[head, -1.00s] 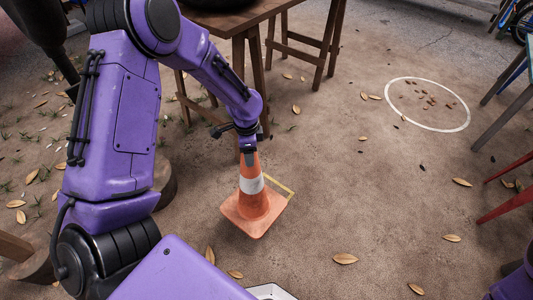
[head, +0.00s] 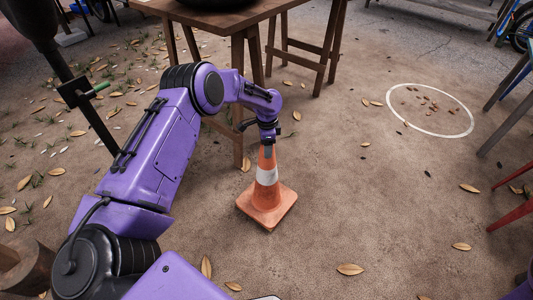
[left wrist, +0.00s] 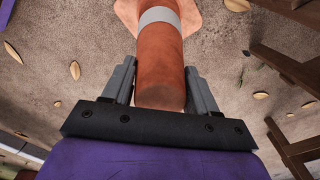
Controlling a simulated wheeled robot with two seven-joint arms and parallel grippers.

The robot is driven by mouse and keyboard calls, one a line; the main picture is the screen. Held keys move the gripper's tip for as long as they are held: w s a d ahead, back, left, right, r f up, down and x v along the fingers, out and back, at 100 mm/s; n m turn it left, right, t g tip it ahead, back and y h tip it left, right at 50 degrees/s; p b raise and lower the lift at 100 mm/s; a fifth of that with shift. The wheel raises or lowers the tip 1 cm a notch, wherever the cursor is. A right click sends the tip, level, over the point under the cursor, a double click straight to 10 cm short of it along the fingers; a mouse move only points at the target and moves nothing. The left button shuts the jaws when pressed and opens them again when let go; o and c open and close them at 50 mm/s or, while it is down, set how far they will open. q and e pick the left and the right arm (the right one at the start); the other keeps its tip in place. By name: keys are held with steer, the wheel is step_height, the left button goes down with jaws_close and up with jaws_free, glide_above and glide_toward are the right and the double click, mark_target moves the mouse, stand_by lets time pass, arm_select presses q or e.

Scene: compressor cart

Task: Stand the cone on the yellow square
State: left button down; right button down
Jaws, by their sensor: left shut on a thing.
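The orange cone (head: 265,196) with a white band and a square base is upright under my left gripper (head: 268,150) in the head view. The left gripper is shut on the cone's tip from above. In the left wrist view the cone (left wrist: 160,60) runs between the two grey fingers of the left gripper (left wrist: 160,78), its base at the top of the picture. The yellow square does not show now; the cone's base covers the spot where it showed. I cannot tell if the base touches the ground. My right gripper is out of view.
A wooden table (head: 215,12) stands behind the cone, its near leg (head: 237,110) close to my left arm. A white circle (head: 430,109) with brown bits is on the ground at the right. Red and grey furniture legs (head: 505,185) are at the right edge. Open ground lies between.

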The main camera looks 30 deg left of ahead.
arm_select(q)
steer(key=shift+w+f+b, duration=0.1)
steer(key=shift+f+b, duration=0.25)
steer(key=shift+f, duration=1.25)
steer(key=shift+c, duration=1.5)
jaws_free()
step_height(320, 180, up, 12)
steer(key=p, duration=0.3)
